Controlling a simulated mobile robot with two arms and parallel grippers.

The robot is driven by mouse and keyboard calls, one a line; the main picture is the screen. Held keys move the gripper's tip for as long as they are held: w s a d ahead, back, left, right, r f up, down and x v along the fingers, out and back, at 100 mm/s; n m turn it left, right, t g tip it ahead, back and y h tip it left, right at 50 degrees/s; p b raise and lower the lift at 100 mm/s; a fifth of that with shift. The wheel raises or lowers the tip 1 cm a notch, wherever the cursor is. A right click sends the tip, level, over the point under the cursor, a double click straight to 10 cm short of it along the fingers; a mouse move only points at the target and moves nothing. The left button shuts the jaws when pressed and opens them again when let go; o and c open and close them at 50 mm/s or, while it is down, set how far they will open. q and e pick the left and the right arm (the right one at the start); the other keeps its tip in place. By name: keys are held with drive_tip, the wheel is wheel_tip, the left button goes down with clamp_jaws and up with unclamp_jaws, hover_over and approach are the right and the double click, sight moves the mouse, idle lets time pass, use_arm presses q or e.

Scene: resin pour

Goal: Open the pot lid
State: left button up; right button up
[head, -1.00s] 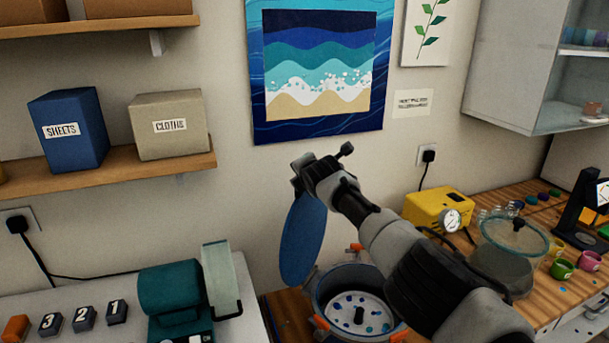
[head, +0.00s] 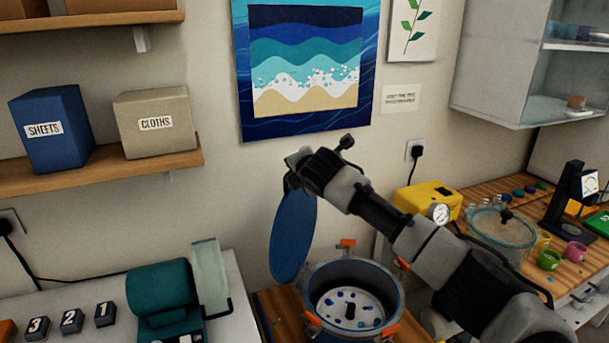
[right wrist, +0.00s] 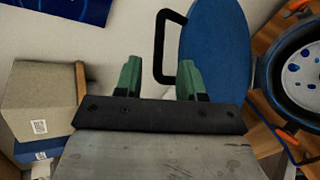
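The pot (head: 355,274) stands open at the lower middle of the head view, with orange clamps on its rim. Its blue lid (head: 292,238) stands nearly upright at the pot's left side; the right wrist view shows the lid (right wrist: 215,50) close against the pot rim. My right gripper (head: 299,168) is at the lid's top. In the right wrist view its green fingers (right wrist: 159,78) are spread apart, with the handle between or just beyond them; contact is unclear. My left gripper is out of view.
A teal machine (head: 160,290) stands left. A yellow pump (head: 425,199) and a glass-lidded vessel (head: 503,229) stand right. The wall is close behind.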

drive_tip(key=shift+b+v, duration=0.5)
drive_tip(key=shift+v, duration=1.5)
